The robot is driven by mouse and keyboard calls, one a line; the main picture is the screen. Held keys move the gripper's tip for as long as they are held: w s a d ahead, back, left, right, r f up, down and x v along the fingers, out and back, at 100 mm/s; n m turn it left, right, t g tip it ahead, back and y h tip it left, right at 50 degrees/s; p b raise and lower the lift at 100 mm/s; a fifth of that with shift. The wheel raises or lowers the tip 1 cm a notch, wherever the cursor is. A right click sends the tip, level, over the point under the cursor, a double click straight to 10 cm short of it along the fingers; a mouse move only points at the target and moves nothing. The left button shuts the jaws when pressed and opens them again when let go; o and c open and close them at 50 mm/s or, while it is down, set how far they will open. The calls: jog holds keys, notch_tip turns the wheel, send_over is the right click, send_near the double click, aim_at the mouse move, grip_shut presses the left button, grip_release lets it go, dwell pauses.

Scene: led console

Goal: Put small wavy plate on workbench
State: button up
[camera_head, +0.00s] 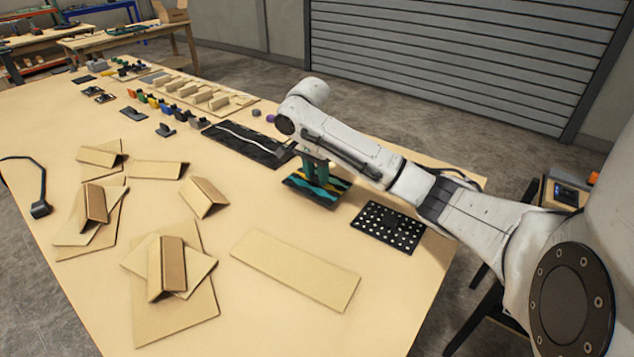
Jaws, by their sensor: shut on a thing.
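The small wavy plate (304,191) is dark with teal and yellow wavy bands. It is below my gripper (317,174), right of the middle of the workbench (215,228). My gripper points down and is shut on the plate. The fingers and arm hide part of the plate's back edge. I cannot tell whether the plate touches the workbench top or is held just above it.
A black plate with a white wavy line (245,142) lies behind, and a black perforated plate (388,227) lies to the right. A flat cardboard sheet (296,268) lies in front. Folded cardboard pieces (172,268) crowd the left. Small coloured parts (166,107) line the back.

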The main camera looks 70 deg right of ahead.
aim_at(314, 185)
jog(key=shift+f, duration=1.2)
jog(key=shift+f, duration=0.1)
jog(key=o, duration=1.1)
jog(key=shift+c, duration=0.2)
jog(key=shift+s, duration=0.1)
notch_tip(314, 185, up, 12)
jog(key=a+p, duration=0.1)
jog(key=p, duration=0.1)
jog(key=shift+w+a, duration=0.2)
